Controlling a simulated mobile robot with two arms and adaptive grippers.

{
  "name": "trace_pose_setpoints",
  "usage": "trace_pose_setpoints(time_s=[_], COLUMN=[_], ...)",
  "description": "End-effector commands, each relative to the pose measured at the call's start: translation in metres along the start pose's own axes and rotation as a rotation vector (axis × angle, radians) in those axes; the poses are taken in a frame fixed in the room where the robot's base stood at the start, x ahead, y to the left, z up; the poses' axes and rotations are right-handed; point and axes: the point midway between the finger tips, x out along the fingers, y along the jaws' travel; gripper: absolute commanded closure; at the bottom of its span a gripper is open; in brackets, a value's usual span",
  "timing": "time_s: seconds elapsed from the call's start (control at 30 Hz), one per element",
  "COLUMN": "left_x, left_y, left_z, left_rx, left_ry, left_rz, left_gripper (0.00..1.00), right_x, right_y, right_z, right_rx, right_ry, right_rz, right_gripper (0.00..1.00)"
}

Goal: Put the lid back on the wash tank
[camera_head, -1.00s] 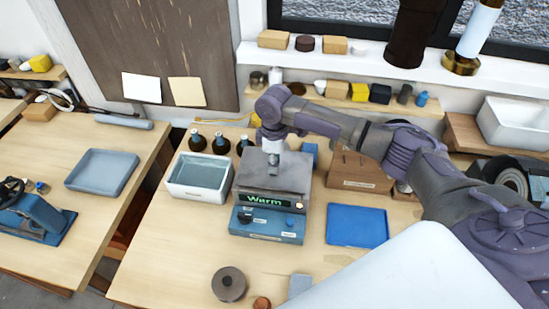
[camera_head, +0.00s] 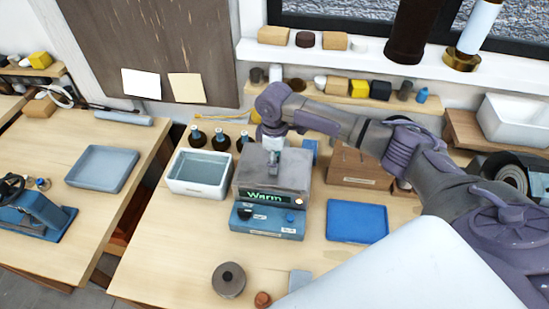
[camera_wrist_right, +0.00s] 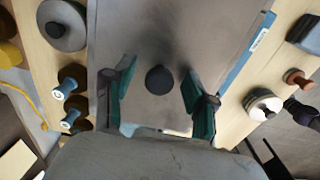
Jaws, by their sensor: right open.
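A flat grey lid-like plate (camera_head: 292,172) tops the blue unit (camera_head: 267,222) with the lit "Warm" display. In the right wrist view the same grey plate (camera_wrist_right: 135,30) carries a round black knob (camera_wrist_right: 159,80). My right gripper (camera_head: 274,156) is over this plate. In the wrist view its green-padded fingers (camera_wrist_right: 160,98) stand apart on either side of the knob, not touching it. A white tank (camera_head: 198,190) of water stands open just left of the unit. I cannot tell which of the two is the wash tank. My left gripper is not in view.
Several dark bottles (camera_head: 220,142) stand behind the white tank. A blue tray (camera_head: 357,223) and a wooden box (camera_head: 355,168) lie to the right. A round grey disc (camera_head: 228,280) and a brown knob (camera_head: 262,300) are at the front. The bench left of the unit's front is clear.

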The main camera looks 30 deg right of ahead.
Motion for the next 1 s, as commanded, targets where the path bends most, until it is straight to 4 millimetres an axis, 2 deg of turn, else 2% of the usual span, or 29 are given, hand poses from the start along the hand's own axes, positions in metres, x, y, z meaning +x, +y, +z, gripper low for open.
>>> trace_pose_setpoints(time_s=[0.17, 0.27, 0.7, 0.83, 1.0], left_x=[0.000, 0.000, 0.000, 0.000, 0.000], left_y=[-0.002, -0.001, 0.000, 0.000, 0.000], left_z=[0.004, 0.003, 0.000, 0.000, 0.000], left_rx=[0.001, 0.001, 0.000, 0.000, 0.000], left_ry=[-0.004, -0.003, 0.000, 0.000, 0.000], left_rz=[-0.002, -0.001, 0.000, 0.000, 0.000], left_gripper=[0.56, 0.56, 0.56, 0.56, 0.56], right_x=[-0.002, -0.011, -0.097, -0.112, -0.120], right_y=[0.000, 0.001, 0.000, 0.000, 0.000], right_z=[0.000, 0.000, -0.001, 0.000, 0.000], right_rx=[0.000, 0.000, 0.000, 0.001, 0.000], right_ry=[-0.001, 0.001, 0.003, 0.001, 0.001], right_rz=[0.000, 0.001, 0.002, 0.001, 0.000], right_gripper=[0.44, 0.44, 0.44, 0.44, 0.44])
